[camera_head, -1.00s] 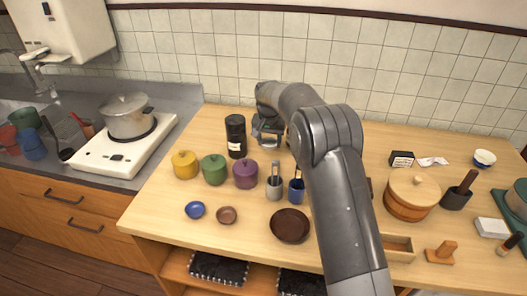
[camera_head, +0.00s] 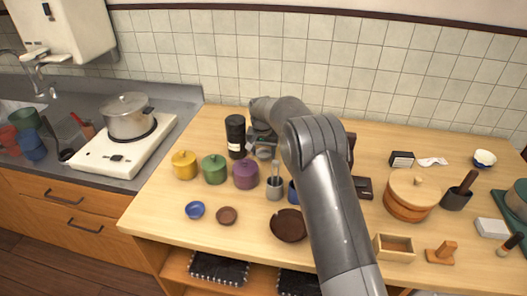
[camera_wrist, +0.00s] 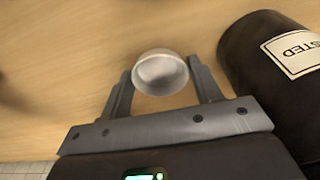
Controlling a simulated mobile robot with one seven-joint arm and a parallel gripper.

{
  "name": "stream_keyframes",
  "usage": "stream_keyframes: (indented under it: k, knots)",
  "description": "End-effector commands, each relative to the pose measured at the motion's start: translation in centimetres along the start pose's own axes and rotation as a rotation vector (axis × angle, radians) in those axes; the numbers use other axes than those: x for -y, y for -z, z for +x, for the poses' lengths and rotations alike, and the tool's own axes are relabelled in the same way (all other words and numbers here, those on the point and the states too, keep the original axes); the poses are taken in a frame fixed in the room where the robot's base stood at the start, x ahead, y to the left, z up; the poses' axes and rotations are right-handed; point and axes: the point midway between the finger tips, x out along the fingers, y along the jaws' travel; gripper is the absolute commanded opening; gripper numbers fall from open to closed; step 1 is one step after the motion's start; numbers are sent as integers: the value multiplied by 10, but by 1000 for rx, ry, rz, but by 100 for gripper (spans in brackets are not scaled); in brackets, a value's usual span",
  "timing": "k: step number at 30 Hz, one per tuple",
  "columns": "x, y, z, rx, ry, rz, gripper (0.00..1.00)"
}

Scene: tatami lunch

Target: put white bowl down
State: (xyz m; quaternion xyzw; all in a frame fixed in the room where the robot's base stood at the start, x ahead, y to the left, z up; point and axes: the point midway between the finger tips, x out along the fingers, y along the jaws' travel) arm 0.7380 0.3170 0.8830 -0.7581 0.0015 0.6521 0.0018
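A small whitish bowl (camera_wrist: 160,74) sits between the two fingers of my gripper (camera_wrist: 160,68) in the wrist view. The fingers lie against its opposite sides, and its open top faces the camera. Light brown wood lies behind it; I cannot tell how far above the table it is. In the head view my gripper (camera_head: 263,143) is at the back of the table, just right of the black canister (camera_head: 235,136). The held bowl cannot be made out there. Another white bowl (camera_head: 484,159) with a dark blue band stands at the far right.
The black canister, with a white label, is close to the right finger in the wrist view (camera_wrist: 262,75). In front of my gripper are a purple pot (camera_head: 246,175), a green pot (camera_head: 214,169) and a grey utensil cup (camera_head: 275,188). My arm hides part of the table's middle.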

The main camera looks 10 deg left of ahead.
Motion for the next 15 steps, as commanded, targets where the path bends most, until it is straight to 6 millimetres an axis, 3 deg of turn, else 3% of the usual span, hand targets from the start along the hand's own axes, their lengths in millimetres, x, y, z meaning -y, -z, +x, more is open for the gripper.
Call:
stream_keyframes:
  k: [6, 15]
  knots:
    - [0, 0, 0, 0, 0, 0, 76]
    - [0, 1, -5, -1, 0, 0, 76]
